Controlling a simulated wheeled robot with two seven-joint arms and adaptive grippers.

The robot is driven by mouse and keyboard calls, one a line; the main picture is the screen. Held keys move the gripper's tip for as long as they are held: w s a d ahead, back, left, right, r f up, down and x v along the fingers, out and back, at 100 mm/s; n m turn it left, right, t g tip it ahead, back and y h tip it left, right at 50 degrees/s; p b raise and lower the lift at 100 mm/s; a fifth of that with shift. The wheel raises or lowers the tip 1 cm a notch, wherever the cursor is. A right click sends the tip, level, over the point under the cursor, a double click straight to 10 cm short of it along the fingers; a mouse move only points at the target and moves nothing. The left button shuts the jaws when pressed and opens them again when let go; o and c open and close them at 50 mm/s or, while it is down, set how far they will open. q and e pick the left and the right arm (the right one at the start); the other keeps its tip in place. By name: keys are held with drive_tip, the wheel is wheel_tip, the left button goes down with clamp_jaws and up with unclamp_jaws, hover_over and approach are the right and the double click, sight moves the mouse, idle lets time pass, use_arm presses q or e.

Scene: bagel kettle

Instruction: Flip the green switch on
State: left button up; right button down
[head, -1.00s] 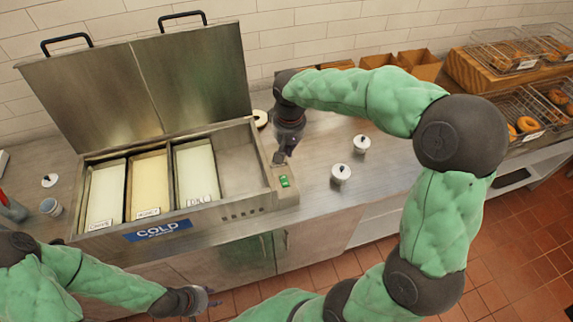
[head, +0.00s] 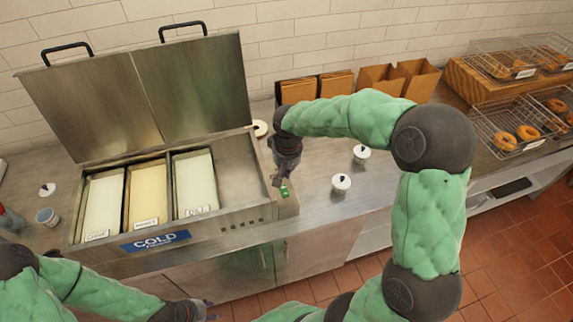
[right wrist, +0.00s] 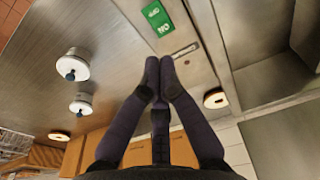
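The green switch (head: 285,191) is on the steel front rim of the cold unit (head: 262,212), at its right end. In the right wrist view the green switch (right wrist: 157,18) sits on the metal panel just beyond my fingertips, with upside-down "ON" lettering. My right gripper (head: 278,182) is over the rim beside the switch and partly covers it in the head view. In the right wrist view my right gripper (right wrist: 158,64) has its fingertips together, with nothing between them and a gap to the switch in the picture. My left gripper (head: 208,309) is low, in front of the counter.
The unit's lid (head: 140,95) stands open behind several tubs of spread. White lidded pots (head: 341,183) stand on the counter to the right. Cardboard boxes (head: 398,78) and wire baskets of bagels (head: 518,125) are farther back.

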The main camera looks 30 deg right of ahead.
sight(285, 187)
drive_tip(key=f, duration=0.6)
drive_tip(key=shift+w+d+f+b, duration=0.1)
drive_tip(key=shift+w+f+b, duration=0.2)
drive_tip(key=shift+w+b, duration=0.1)
drive_tip(key=shift+f+b, duration=0.35)
drive_tip(key=shift+b, duration=0.05)
drive_tip(key=shift+f, duration=0.1)
drive_tip(key=shift+s, duration=0.1)
